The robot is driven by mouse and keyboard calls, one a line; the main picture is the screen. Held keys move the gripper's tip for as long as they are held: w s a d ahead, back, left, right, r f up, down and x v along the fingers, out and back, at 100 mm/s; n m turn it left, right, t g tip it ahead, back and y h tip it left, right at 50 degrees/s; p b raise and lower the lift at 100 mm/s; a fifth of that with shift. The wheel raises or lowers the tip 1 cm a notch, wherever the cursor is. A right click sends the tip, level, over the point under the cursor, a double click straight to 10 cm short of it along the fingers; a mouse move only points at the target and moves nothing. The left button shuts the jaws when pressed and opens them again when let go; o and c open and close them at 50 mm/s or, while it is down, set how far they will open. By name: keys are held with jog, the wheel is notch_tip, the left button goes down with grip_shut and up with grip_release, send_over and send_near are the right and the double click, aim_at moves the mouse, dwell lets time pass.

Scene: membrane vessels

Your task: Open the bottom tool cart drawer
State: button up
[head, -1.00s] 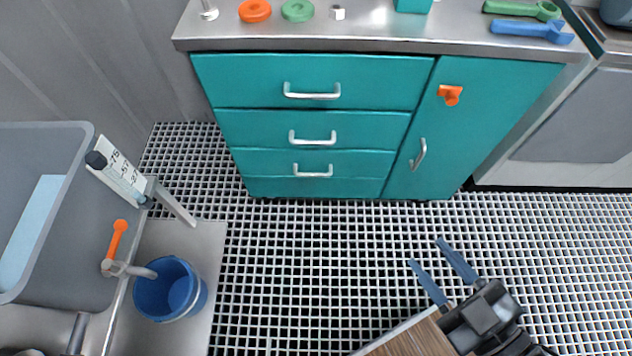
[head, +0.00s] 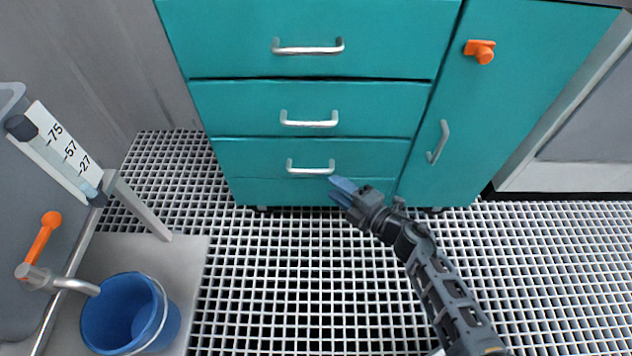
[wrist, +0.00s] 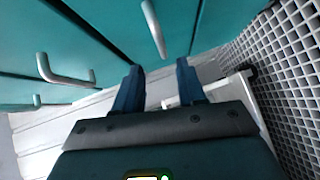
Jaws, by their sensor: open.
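The teal tool cart (head: 430,185) stands ahead with three stacked drawers, all shut flush. The bottom drawer (head: 250,158) has a silver bar handle (head: 310,170). My gripper (head: 341,186) is open and empty, with its blue fingers close to the right end of this handle. The head view does not show clearly whether they touch. In the wrist view my two fingers (wrist: 158,86) are spread apart. A handle that appears to be the bottom one (wrist: 154,28) lies beyond the fingertips, not between them. Another drawer handle (wrist: 65,72) shows to the left.
The middle handle (head: 309,121) and top handle (head: 308,48) sit above. A cart door with a handle (head: 438,142) and orange latch (head: 481,50) is to the right. A blue bucket (head: 130,313) stands at lower left. The grated floor (head: 280,265) before the cart is clear.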

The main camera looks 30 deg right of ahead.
jog(key=b+x, duration=0.2)
jog(key=x, duration=0.6)
jog(key=shift+b, duration=0.3)
jog(key=shift+w+f, duration=0.1)
grip_shut()
